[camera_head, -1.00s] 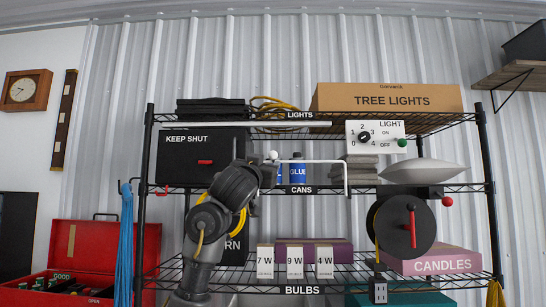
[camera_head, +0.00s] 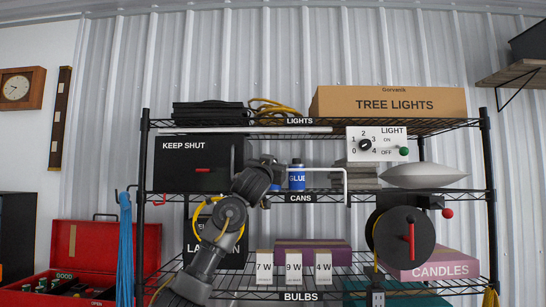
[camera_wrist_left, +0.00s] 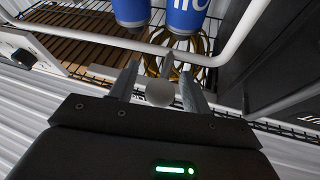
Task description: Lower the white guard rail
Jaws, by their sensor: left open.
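The white guard rail (camera_head: 346,182) stands raised across the front of the cans on the middle shelf, its right end bent down. My left gripper (camera_head: 271,164) is open at the rail's left end. In the left wrist view the rail (camera_wrist_left: 240,34) crosses beyond the open fingers (camera_wrist_left: 157,76). A pale round knob (camera_wrist_left: 160,93) shows between the fingers; I cannot tell whether they touch it. The knob is hidden in the head view. A blue can (camera_head: 297,177) stands behind the rail, and two show in the wrist view (camera_wrist_left: 186,16). My right gripper is not in view.
The black KEEP SHUT box (camera_head: 185,147) is left of the gripper. A LIGHT dial panel (camera_head: 378,144) and grey cushion (camera_head: 424,175) are to the right. Bulb boxes (camera_head: 293,266) stand below. The wire shelf edges (camera_head: 230,193) are close to my arm.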

